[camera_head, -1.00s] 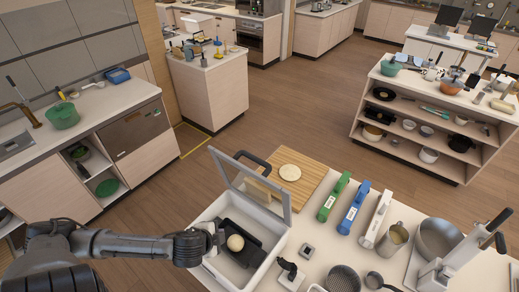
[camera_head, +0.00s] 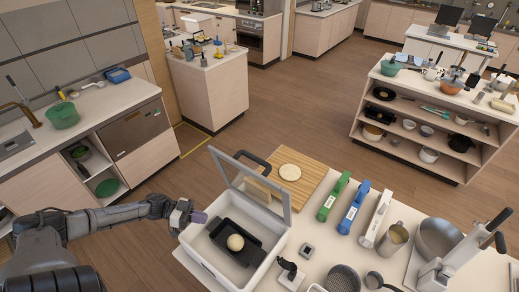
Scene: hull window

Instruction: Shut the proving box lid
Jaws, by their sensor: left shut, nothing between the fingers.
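The proving box (camera_head: 212,268) is a white open-topped box at the left end of the counter. Its lid (camera_head: 252,187), a framed see-through panel, stands raised and tilted at the far side. Inside the box lies a dark pan (camera_head: 249,252) with a pale dough ball (camera_head: 235,242) in it. My left gripper (camera_head: 201,217) is shut and empty. It is at the box's left side, near the left rim; I cannot tell whether it touches. My right gripper is not in view.
A wooden board (camera_head: 306,177) with a round flat dough (camera_head: 290,172) lies behind the lid. Green, blue and white long holders stand to the right of it. A jug (camera_head: 393,239), a steel bowl (camera_head: 437,238) and other tools crowd the counter's right part.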

